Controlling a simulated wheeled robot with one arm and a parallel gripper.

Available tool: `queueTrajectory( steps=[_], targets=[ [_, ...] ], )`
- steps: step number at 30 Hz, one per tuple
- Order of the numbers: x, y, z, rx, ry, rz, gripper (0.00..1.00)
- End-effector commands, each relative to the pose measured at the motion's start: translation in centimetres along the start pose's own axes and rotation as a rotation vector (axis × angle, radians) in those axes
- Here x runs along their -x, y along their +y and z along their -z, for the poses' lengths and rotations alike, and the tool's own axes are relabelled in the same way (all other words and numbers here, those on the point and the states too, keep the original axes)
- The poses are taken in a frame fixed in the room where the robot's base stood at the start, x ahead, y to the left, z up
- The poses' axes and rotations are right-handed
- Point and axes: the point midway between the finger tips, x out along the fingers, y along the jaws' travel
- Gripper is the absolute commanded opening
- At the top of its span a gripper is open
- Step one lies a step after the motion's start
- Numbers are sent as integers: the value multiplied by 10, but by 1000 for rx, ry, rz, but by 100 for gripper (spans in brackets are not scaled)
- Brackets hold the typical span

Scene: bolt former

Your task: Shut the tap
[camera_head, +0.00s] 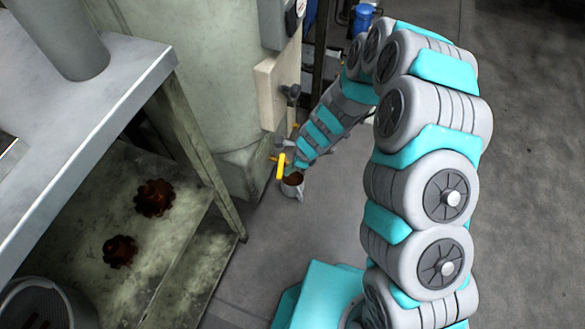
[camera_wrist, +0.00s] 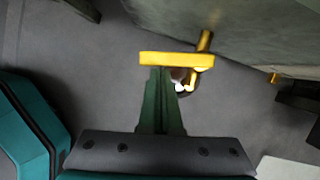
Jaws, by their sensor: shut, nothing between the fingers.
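The tap's yellow handle (camera_head: 281,166) sticks out low on the side of the pale green machine. In the wrist view the handle (camera_wrist: 177,59) is a yellow bar lying across the picture, with a yellow stem (camera_wrist: 205,40) going up to the machine. My gripper (camera_wrist: 162,72) has its green fingers closed together and empty. Their tips end right at the near edge of the bar; I cannot tell whether they touch it. In the head view the fingertips are mostly hidden by my wrist.
The pale green machine (camera_head: 205,75) rises beside the tap. A grey metal table (camera_head: 100,110) stands at left, with two rusty gear-like parts (camera_head: 153,198) on its lower shelf. A small yellow piece (camera_wrist: 273,77) shows right in the wrist view. The floor at right is clear.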

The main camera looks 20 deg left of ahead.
Motion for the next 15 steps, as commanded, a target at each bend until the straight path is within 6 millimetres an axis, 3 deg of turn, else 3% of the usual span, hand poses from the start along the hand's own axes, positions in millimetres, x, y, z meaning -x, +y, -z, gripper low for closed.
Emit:
queueTrajectory(
  steps=[15],
  targets=[
    [-1, -11, -4, 2, 0, -6, 0]
  ],
)
